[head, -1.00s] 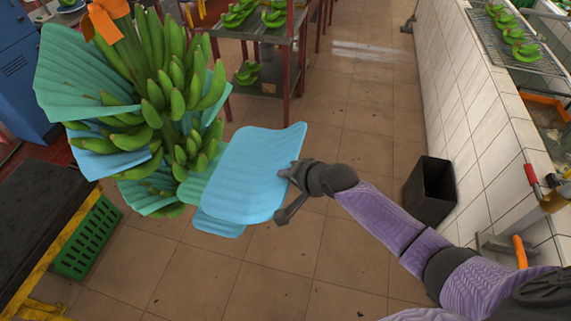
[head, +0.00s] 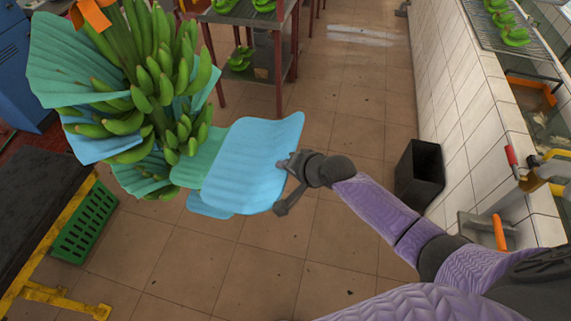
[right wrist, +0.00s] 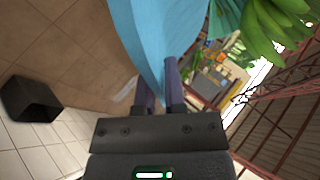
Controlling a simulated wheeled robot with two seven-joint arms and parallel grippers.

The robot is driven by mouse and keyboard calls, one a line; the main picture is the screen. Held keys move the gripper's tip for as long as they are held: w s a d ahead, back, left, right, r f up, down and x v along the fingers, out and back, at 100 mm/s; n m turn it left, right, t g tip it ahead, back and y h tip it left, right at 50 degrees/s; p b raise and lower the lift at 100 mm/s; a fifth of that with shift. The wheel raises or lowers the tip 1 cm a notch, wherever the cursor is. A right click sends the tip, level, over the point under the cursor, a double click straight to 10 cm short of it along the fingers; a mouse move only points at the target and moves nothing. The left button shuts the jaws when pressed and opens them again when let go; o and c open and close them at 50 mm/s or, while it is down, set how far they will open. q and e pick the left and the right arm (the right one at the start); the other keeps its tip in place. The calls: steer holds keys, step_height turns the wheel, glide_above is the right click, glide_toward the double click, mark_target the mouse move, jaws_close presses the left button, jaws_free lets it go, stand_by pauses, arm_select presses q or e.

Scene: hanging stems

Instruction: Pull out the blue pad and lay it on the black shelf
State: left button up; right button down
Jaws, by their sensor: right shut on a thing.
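The blue pad (head: 250,165) is a ribbed, curved light-blue sheet at the lower right of the hanging banana bunch (head: 170,75). Its left side overlaps a teal pad (head: 198,158) by the bunch; where its inner edge ends is hidden. My right gripper (head: 284,186) is shut on the pad's right edge. In the right wrist view, the blue pad (right wrist: 165,35) runs down between the fingers (right wrist: 159,90). A black-topped surface on a yellow frame, seemingly the black shelf (head: 40,195), stands at the left, bare where visible. My left gripper is out of view.
Other teal pads (head: 75,65) sit among the bananas. A green crate (head: 85,222) is beside the black surface. A metal rack (head: 250,45) with bananas stands behind. A black bin (head: 420,172) is by the tiled wall at right. The middle floor is clear.

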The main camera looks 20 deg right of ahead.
steer(key=s+d+b, duration=0.3)
steer(key=s+d, duration=0.6)
steer(key=d, duration=0.5)
steer(key=shift+d, duration=0.15)
